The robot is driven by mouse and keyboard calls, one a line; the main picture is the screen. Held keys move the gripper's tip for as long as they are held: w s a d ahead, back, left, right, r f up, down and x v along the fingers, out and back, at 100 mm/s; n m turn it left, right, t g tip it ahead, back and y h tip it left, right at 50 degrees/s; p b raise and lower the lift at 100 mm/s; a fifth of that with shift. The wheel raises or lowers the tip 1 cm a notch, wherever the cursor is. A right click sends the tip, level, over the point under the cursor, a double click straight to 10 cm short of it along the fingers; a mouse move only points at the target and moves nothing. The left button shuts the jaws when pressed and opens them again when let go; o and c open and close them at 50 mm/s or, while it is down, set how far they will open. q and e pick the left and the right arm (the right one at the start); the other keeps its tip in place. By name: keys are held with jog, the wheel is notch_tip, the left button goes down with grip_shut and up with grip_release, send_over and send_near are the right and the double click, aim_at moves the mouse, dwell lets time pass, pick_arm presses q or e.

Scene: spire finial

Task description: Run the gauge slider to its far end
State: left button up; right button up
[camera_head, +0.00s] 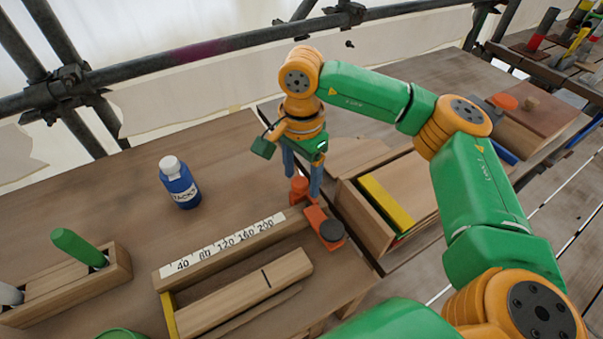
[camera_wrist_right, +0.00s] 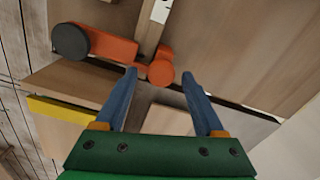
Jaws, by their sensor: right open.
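The gauge (camera_head: 222,243) is a wooden rail with a white scale strip, its numbers rising from 40 to 200 toward its right end. The orange slider (camera_head: 315,216) sits at the rail's right end, just past the 200 mark, with a dark round knob (camera_head: 331,231) and an upright orange knob (camera_head: 299,188). The slider also shows in the right wrist view (camera_wrist_right: 110,46). My right gripper (camera_head: 303,188) is open, pointing down, its blue fingers either side of the upright knob; I cannot tell whether they touch it. My left gripper is out of view.
A blue bottle (camera_head: 179,184) stands behind the gauge. A wooden block with a green-handled tool (camera_head: 78,248) is at left. A wooden box with a yellow strip (camera_head: 386,202) stands right of the slider, close to my gripper. Scaffold pipes (camera_head: 200,49) run behind the bench.

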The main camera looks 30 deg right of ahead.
notch_tip(320, 180, up, 7)
jog(key=shift+r+b, duration=0.1)
jog(key=shift+b, duration=0.2)
